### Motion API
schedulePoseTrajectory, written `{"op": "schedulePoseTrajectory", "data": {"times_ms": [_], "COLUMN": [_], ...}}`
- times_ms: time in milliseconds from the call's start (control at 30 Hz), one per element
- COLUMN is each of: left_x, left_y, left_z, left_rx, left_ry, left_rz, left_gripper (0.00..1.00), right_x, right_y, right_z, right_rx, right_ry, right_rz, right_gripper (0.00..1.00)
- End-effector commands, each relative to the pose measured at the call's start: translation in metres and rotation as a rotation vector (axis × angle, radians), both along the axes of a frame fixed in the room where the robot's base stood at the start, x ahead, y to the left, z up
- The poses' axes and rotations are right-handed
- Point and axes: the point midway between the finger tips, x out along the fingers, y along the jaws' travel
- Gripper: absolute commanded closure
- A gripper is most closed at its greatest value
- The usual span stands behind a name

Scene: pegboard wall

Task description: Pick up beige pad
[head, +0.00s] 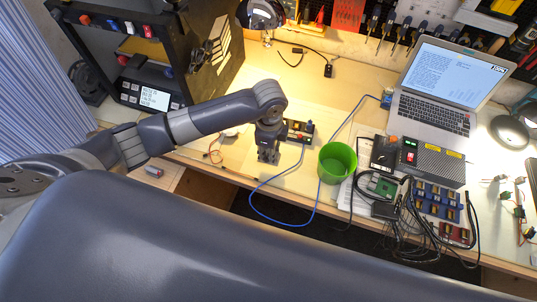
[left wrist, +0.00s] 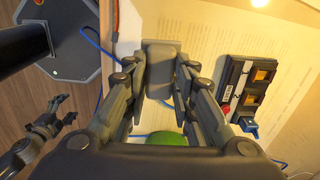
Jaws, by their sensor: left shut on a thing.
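My left gripper (head: 268,156) points down over the front part of the desk, beside the green bucket. In the left wrist view its fingers (left wrist: 162,88) are closed on the two sides of a small rounded pad (left wrist: 160,58). The pad looks grey rather than beige in this light. In the head view I cannot make the pad out from the gripper. My right gripper (left wrist: 62,112) shows at the left of the wrist view, low above the floor, with its fingers spread and nothing seen between them.
The green bucket (head: 337,161) stands just right of the left gripper. A small black device (head: 299,131) lies behind the gripper. A blue cable (head: 262,208) loops over the desk's front edge. A laptop (head: 437,105), electronics and tangled cables fill the right side.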

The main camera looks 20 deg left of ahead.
Motion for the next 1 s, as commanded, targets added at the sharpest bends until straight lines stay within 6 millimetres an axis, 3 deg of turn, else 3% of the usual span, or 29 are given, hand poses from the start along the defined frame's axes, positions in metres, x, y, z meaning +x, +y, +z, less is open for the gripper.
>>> {"op": "schedulePoseTrajectory", "data": {"times_ms": [33,300,500,700,1000], "left_x": [-0.015,-0.076,-0.113,-0.131,-0.135], "left_y": [-0.008,-0.046,-0.068,-0.079,-0.081], "left_z": [-0.005,0.002,0.007,0.010,0.011], "left_rx": [-0.002,-0.004,-0.003,0.000,0.000], "left_ry": [0.010,0.009,0.008,0.008,0.008], "left_rz": [-0.010,-0.010,-0.007,-0.004,-0.004], "left_gripper": [0.96,0.96,0.96,0.96,0.96], "right_x": [0.000,0.000,0.000,0.000,0.000], "right_y": [0.000,0.001,0.001,0.001,0.000], "right_z": [-0.004,-0.017,-0.024,-0.026,-0.026], "right_rx": [0.000,0.001,0.001,0.001,0.000], "right_ry": [0.000,-0.001,-0.001,-0.001,-0.001], "right_rz": [0.000,-0.001,0.000,0.000,0.000], "right_gripper": [0.27,0.27,0.27,0.27,0.27]}}
